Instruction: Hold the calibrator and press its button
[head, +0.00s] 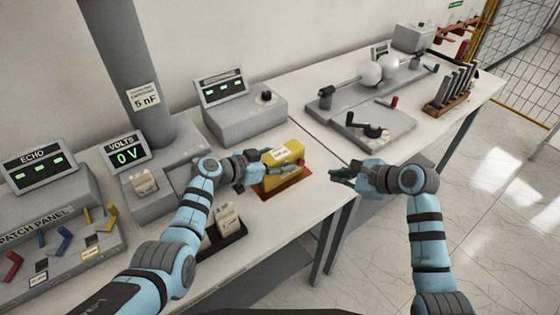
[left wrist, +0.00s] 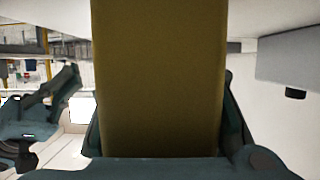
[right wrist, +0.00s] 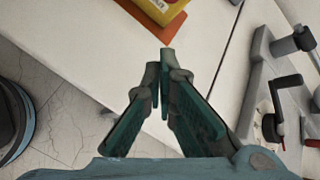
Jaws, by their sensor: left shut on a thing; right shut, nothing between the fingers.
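The yellow calibrator (head: 284,171) with a white label stands over an orange-brown mat (head: 289,189) at the table's front edge. My left gripper (head: 256,170) is shut on the calibrator from its left side. In the left wrist view the calibrator's body (left wrist: 160,80) fills the middle, between the two fingers. My right gripper (head: 337,174) is shut and empty, to the right of the calibrator and apart from it. In the right wrist view its closed fingertips (right wrist: 162,70) point toward the mat and the calibrator's corner (right wrist: 165,8). The button cannot be made out.
A grey unit with a crank (head: 372,130) stands to the right, and a meter box (head: 243,114) behind the calibrator. A black tray (head: 224,237) with light blocks lies to the left. The table is clear between the calibrator and the crank unit.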

